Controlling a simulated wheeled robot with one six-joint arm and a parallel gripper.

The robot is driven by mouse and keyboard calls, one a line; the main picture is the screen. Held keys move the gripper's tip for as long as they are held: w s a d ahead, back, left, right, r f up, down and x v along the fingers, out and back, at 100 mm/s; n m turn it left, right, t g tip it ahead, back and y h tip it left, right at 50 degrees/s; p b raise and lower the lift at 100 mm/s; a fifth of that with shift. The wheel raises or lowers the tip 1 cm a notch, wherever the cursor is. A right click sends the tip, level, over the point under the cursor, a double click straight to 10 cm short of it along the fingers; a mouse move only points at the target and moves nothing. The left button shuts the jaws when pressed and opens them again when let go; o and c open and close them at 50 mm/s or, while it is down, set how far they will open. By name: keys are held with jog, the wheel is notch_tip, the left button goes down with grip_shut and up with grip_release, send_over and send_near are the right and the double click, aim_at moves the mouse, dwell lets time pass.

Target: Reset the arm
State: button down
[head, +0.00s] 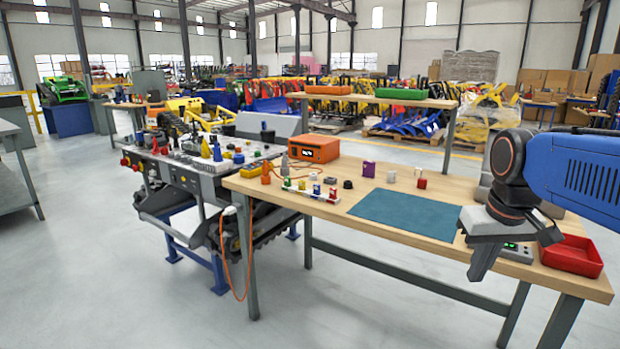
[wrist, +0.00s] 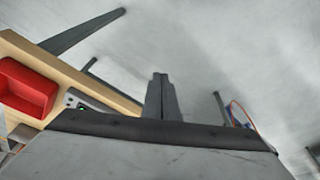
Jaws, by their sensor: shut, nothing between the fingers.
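My gripper (head: 478,272) hangs at the right, in front of the workbench's near edge, pointing down. It also shows in the wrist view (wrist: 160,78), where its two fingers are together with nothing between them. My blue arm (head: 575,175) reaches in from the right edge. The wooden workbench (head: 350,232) stands behind the gripper, with a teal mat (head: 410,214) on it. Part of the bench top behind my wrist is hidden.
A red tray (head: 572,256) and a small device with a green display (head: 513,248) sit at the bench's right end, close to my gripper. A tracked carrier (head: 190,165) stands left of the bench. An orange box (head: 313,148) is on the bench. The floor (head: 120,290) in front is clear.

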jog(key=s+a+f+t, duration=0.2)
jog(key=s+a+f, duration=0.2)
jog(key=s+f, duration=0.6)
jog(key=shift+s+f, duration=0.35)
jog(key=shift+s, duration=0.5)
